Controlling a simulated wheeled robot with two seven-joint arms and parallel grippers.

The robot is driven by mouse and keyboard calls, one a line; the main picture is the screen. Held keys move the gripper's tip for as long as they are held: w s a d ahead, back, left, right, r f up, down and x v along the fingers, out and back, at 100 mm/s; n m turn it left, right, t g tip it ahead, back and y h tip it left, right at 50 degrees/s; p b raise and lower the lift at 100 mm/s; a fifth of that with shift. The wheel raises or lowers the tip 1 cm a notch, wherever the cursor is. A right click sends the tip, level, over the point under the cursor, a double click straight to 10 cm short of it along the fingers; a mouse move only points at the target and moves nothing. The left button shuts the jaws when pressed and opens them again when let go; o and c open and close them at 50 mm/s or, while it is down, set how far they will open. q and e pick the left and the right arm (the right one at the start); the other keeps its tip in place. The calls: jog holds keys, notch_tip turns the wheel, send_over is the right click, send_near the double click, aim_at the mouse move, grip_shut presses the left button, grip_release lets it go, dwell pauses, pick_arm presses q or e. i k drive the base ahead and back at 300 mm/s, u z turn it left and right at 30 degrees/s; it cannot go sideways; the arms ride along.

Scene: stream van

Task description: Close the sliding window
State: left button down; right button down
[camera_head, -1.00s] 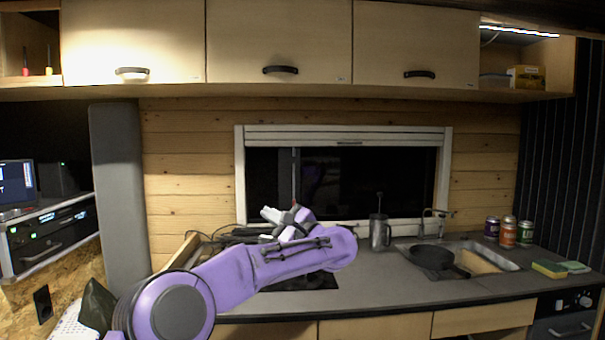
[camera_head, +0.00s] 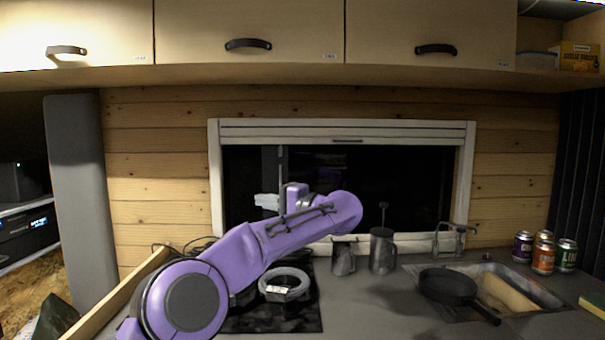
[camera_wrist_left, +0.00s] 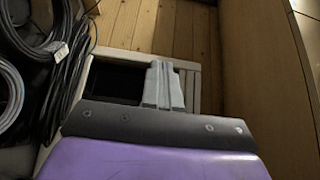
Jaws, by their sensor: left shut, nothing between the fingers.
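The window (camera_head: 465,190) has a white frame set in the wood-plank wall, with dark glass and a rolled blind housing along its top. A thin vertical bar (camera_head: 281,165) stands in the left part of its opening. My left gripper (camera_head: 266,203) is in front of the window's left part, beside or overlapping the bar; contact cannot be told. Its grey fingers (camera_wrist_left: 164,86) are shut and empty in the left wrist view, over the pale window frame (camera_wrist_left: 122,54) with a dark opening beside them. My purple forearm hides the window's lower left. My right gripper is out of view.
Cabinets (camera_head: 250,30) overhang above.

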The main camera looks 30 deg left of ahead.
aim_at(359, 170)
jog(key=i, duration=1.2)
